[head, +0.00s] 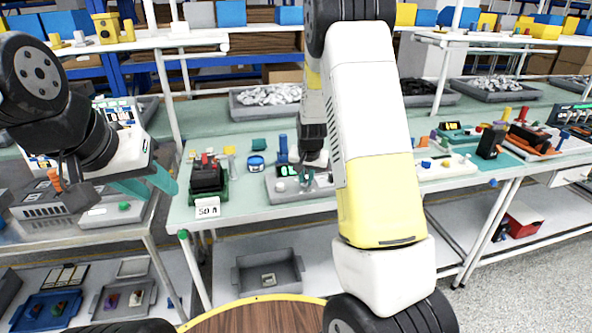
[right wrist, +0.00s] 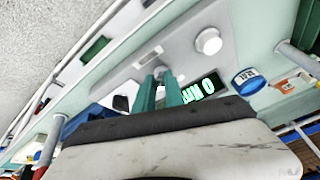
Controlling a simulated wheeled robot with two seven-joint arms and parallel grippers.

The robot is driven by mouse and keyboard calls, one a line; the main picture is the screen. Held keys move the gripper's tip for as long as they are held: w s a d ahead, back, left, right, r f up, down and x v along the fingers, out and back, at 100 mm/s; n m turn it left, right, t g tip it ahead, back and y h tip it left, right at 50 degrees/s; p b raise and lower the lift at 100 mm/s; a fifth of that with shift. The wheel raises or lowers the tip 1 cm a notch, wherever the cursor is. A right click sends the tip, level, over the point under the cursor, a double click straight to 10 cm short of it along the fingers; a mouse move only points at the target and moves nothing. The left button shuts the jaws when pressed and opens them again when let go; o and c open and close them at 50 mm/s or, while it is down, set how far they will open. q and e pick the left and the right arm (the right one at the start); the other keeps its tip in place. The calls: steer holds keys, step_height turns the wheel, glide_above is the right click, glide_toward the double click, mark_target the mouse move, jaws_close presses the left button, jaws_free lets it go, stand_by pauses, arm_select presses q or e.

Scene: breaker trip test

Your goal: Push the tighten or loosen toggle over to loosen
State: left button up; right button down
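A grey device (head: 285,190) with a lit green display (head: 289,170) lies on the teal-topped bench. In the right wrist view the display (right wrist: 200,88) is beside my fingers, and a white round knob (right wrist: 208,41) and a small plate (right wrist: 148,57) are on the device's face. My right gripper (right wrist: 162,78) has its teal fingers close together, apparently empty, low over the device. I cannot make out the toggle or its position; the fingers may cover it. My left gripper (head: 164,192) is open and empty, in front of the bench at the left.
A blue labelled roll (head: 257,165) and an upright blue thing (head: 283,148) stand close to the device. A black-and-green unit (head: 208,178) with a white label card (head: 207,208) is to its left. A grey bin (head: 268,270) sits on the lower shelf.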

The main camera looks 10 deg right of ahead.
steer(key=shift+w, duration=0.15)
steer(key=g, duration=0.1)
steer(key=w+g, duration=0.1)
steer(key=g, duration=0.2)
steer(key=shift+w+r+g, duration=0.15)
steer(key=shift+w+g, duration=0.15)
steer(key=shift+w, duration=0.1)
steer(key=shift+w+f+g, duration=0.1)
steer(key=shift+w+g, duration=0.15)
steer(key=shift+g, duration=0.6)
steer(key=shift+w+f+g, duration=0.1)
steer(key=shift+w+g, duration=0.15)
steer(key=shift+g, duration=0.65)
steer(key=shift+w+f+g, duration=0.1)
steer(key=shift+w+g, duration=0.15)
steer(key=shift+g, duration=0.6)
steer(key=shift+a, duration=0.1)
steer(key=c, duration=1.4)
jaws_free()
steer(key=shift+r, duration=0.15)
